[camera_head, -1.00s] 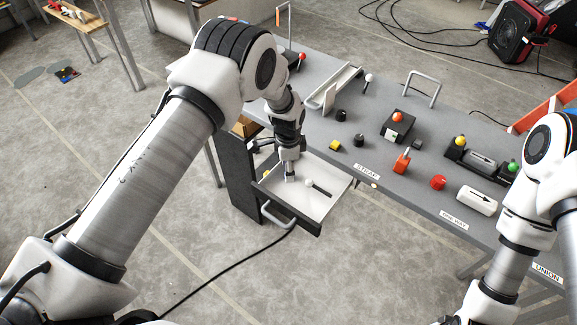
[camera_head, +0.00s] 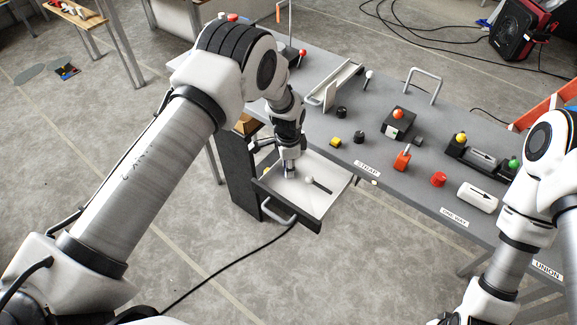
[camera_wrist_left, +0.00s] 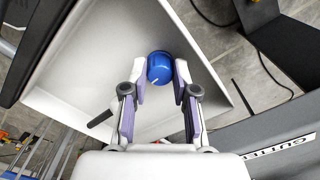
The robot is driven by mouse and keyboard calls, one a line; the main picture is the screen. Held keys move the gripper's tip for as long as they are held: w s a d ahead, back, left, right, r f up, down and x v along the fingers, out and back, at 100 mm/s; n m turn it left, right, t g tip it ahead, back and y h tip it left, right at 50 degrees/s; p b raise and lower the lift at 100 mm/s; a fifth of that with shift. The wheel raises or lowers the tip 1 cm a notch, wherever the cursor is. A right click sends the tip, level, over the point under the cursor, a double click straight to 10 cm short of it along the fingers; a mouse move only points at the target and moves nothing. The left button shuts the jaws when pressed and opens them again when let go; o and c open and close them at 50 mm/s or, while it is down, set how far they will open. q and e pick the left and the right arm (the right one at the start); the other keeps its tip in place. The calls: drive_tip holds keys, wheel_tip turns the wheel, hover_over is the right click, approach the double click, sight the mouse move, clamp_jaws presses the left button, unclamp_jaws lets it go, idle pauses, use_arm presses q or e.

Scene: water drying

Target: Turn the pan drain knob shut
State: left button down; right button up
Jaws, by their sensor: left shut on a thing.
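The pan (camera_head: 318,208) is a shallow white tray with dark sides, jutting from the front of the grey bench. In the left wrist view, the drain knob (camera_wrist_left: 159,67) is round and blue with a short white mark. It sits inside the pan (camera_wrist_left: 105,45). My left gripper (camera_head: 290,175) reaches down into the pan, and its arm hides the knob in the head view. In the left wrist view, the two fingers of my left gripper (camera_wrist_left: 161,78) are on either side of the knob and shut on it. My right gripper is out of sight.
A black lever with a white ball (camera_head: 310,181) lies close to my left gripper in the pan. A grey handle (camera_head: 278,213) is on the pan's front. Several knobs, switches and a red cap (camera_head: 439,179) stand on the bench.

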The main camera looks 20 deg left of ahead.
use_arm(q)
drive_tip(key=n+b, duration=0.1)
drive_tip(key=n, duration=0.2)
drive_tip(key=shift+s+f+n+b, duration=0.2)
drive_tip(key=shift+f+n+b, duration=0.1)
drive_tip(key=shift+b, duration=0.1)
drive_tip(key=n+b, duration=0.1)
drive_tip(key=n, duration=0.3)
drive_tip(key=shift+d+n+b, duration=0.1)
drive_tip(key=shift+n+b, duration=0.2)
drive_tip(key=shift+b, duration=0.05)
drive_tip(key=n+b, duration=0.1)
drive_tip(key=n, duration=0.3)
drive_tip(key=shift+n, duration=0.3)
drive_tip(key=shift+d+r+n+b, duration=0.1)
drive_tip(key=shift+n+b, duration=0.55)
drive_tip(key=shift+n, duration=1.65)
drive_tip(key=c, duration=0.9)
unclamp_jaws()
drive_tip(key=shift+w, duration=0.1)
